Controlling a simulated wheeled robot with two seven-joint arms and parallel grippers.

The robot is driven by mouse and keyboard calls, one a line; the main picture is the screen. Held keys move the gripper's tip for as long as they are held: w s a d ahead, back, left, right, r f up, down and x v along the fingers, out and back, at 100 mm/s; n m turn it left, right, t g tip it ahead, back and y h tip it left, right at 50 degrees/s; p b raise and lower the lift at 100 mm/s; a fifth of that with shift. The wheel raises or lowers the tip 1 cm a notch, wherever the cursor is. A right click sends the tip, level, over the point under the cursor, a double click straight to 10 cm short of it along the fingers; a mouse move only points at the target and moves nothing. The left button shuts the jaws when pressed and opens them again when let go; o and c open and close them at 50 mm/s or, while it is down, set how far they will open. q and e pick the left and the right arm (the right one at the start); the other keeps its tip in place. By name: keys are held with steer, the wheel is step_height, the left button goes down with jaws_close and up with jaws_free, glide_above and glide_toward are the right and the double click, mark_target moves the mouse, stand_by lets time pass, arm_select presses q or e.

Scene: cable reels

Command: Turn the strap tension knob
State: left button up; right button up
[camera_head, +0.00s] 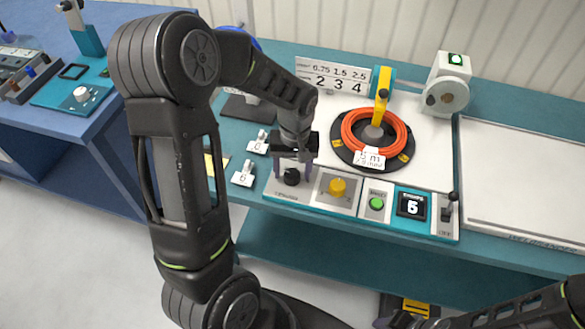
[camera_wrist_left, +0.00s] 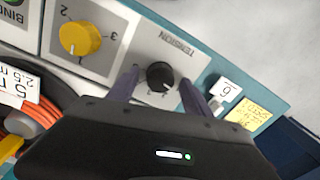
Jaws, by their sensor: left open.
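The strap tension knob (camera_head: 292,177) is a small black dial on a white panel at the left end of the control strip. It also shows in the left wrist view (camera_wrist_left: 160,75), with the word TENSION printed beside it. My left gripper (camera_head: 293,172) is open and points down over the knob. In the left wrist view its two purple-grey fingers (camera_wrist_left: 158,85) stand on either side of the knob, with gaps visible. My right arm shows at the lower right, its gripper (camera_head: 405,318) only partly visible at the bottom edge.
A yellow selector knob (camera_head: 338,186) sits just right of the tension knob, then a green button (camera_head: 376,203), a display reading 6 (camera_head: 411,205) and a lever (camera_head: 451,200). An orange cable reel (camera_head: 374,138) lies behind. Small white tags (camera_head: 242,178) stand to the left.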

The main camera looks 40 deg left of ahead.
arm_select(q)
steer(key=shift+f, duration=0.1)
steer(key=shift+c, duration=0.5)
jaws_close()
